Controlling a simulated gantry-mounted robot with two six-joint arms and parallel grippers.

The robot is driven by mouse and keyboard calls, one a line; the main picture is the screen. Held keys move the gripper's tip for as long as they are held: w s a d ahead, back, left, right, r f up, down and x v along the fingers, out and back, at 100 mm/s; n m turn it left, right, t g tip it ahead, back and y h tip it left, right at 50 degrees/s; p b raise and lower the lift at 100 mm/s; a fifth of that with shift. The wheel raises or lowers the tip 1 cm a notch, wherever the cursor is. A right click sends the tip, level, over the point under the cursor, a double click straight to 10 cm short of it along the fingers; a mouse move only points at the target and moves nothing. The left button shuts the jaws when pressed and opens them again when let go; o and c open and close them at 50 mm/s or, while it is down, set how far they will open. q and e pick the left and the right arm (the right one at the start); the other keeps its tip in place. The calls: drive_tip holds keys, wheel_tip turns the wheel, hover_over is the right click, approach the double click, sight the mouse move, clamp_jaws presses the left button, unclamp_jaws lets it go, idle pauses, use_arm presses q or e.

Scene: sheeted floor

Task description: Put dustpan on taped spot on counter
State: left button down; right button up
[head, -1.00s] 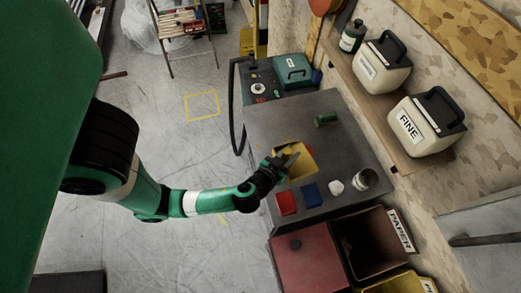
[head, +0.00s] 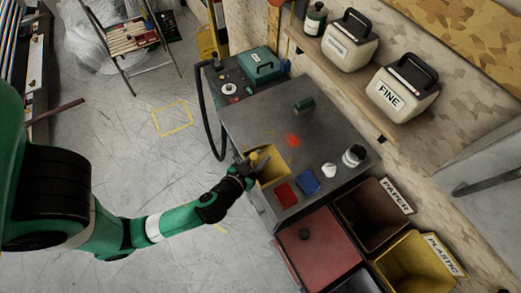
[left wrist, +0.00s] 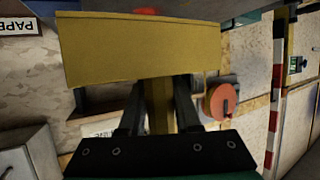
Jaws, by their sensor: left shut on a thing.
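The yellow dustpan (head: 271,166) is at the left edge of the grey counter (head: 265,115) in the head view. My left gripper (head: 246,169) is shut on its handle. In the left wrist view the broad yellow pan (left wrist: 140,50) fills the upper middle, with the handle running down between the fingers (left wrist: 158,105). I cannot tell whether the pan touches the counter. I cannot make out a taped outline on the counter. My right gripper is not in view.
A red patch (head: 292,140) and a green cylinder (head: 304,105) are on the counter. Red (head: 285,195) and blue (head: 307,182) blocks, a white lump (head: 329,170) and a can (head: 354,156) line its front. A yellow taped square (head: 172,118) marks the floor.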

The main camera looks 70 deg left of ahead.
sight(260, 147)
use_arm(q)
drive_tip(key=a, duration=0.1)
drive_tip(key=w+a, duration=0.1)
drive_tip(key=a+f+p, duration=0.1)
drive_tip(key=a, duration=0.1)
drive_tip(key=shift+w, duration=0.3)
drive_tip(key=a+f, duration=0.1)
drive_tip(key=f, duration=0.1)
drive_tip(key=w+a+f, duration=0.1)
drive_tip(key=a+f, duration=0.1)
drive_tip(key=w+a+f, duration=0.1)
drive_tip(key=a+f, duration=0.1)
drive_tip(key=shift+f, duration=0.1)
drive_tip(key=shift+w+a+f+b, duration=0.1)
drive_tip(key=shift+a+f+b, duration=0.05)
drive_tip(key=shift+f+b, duration=1.35)
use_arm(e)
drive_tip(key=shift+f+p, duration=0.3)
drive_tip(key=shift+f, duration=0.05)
use_arm(q)
drive_tip(key=shift+f, duration=0.25)
drive_tip(key=shift+f, duration=0.2)
drive_tip(key=c, duration=0.6)
unclamp_jaws()
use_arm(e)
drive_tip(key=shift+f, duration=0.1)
use_arm(q)
drive_tip(key=shift+r, duration=0.15)
